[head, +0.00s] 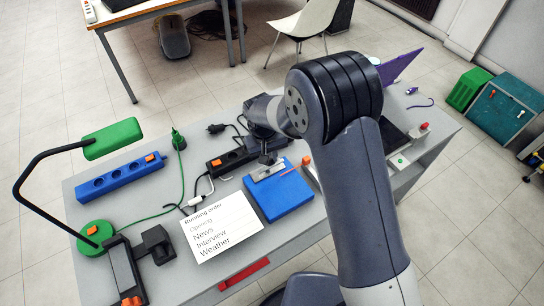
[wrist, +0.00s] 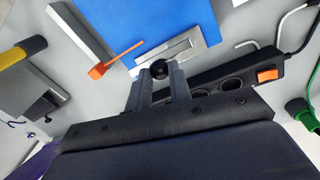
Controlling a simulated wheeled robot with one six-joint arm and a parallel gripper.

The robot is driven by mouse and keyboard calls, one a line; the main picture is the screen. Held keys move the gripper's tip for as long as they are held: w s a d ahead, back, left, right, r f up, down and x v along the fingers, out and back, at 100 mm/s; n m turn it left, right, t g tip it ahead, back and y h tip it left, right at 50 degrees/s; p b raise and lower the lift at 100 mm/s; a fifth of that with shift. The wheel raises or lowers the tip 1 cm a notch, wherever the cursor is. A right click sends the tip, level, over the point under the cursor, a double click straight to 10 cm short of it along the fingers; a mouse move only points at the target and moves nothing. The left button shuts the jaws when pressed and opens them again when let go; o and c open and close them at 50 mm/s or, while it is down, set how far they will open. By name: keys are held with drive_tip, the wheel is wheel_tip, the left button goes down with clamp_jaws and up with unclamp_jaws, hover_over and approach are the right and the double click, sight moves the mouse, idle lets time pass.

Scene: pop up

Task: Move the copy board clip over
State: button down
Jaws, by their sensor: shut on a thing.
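The blue copy board (head: 282,206) lies on the grey table, and its blue face also shows in the wrist view (wrist: 145,20). A silver clip (head: 266,172) sits at its upper left edge; in the wrist view it is a flat metal plate (wrist: 205,45). An orange pointer (head: 304,161) reaches over the board from its upper right corner. My gripper (head: 268,157) is over the clip's end. In the wrist view my gripper (wrist: 160,80) is shut on a round black knob (wrist: 159,69) at the clip's near end.
A white running-order sheet (head: 222,226) lies left of the board. A blue strip (head: 120,180), a green lamp (head: 112,138) and a red bar (head: 244,274) are also on the table.

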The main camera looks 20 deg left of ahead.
drive_tip(key=shift+w+a+g+h+p, duration=0.3)
drive_tip(key=shift+w+a+g+h, duration=0.15)
drive_tip(key=shift+h, duration=0.15)
drive_tip(key=c, duration=1.3)
unclamp_jaws()
drive_tip(key=shift+a+r, duration=0.1)
drive_tip(key=shift+r, duration=0.05)
drive_tip(key=r, duration=0.3)
drive_tip(key=a+r+b, duration=0.1)
drive_tip(key=r, duration=0.3)
drive_tip(key=r+b, duration=0.1)
drive_tip(key=r, duration=0.2)
drive_tip(key=shift+a+r, duration=0.25)
drive_tip(key=shift+a, duration=0.15)
